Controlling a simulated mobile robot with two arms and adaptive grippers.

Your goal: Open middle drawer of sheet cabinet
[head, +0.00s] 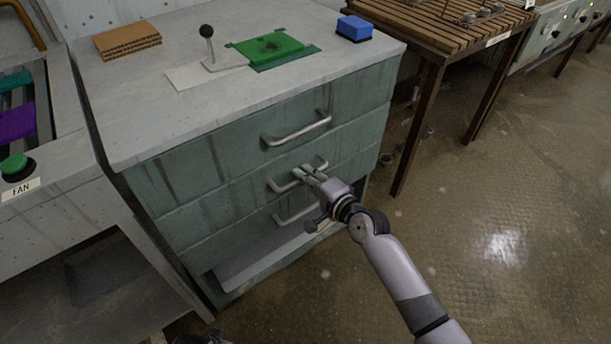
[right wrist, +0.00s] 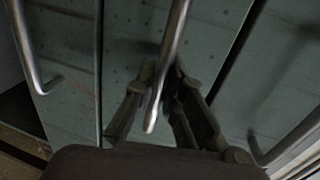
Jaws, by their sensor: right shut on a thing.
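The grey-green sheet cabinet (head: 190,220) stands in the middle of the head view, with drawers stacked on its front. The middle drawer's bar handle (head: 281,187) is partly hidden by my right gripper (head: 313,174). That gripper is shut on this handle. In the right wrist view the handle (right wrist: 176,35) runs between the fingers (right wrist: 160,100). The middle drawer front looks level with the one above. The top handle (head: 297,130) and the lower handle (head: 290,217) are free. My left gripper cannot be made out; only a dark shape shows at the bottom edge.
The cabinet top (head: 130,110) holds a brown block (head: 127,41), a black-knobbed lever (head: 207,40), a green pad (head: 268,46) and a blue block (head: 354,28). A FAN console (head: 50,220) stands left and a slatted table (head: 440,25) right. Floor (head: 500,220) at right is clear.

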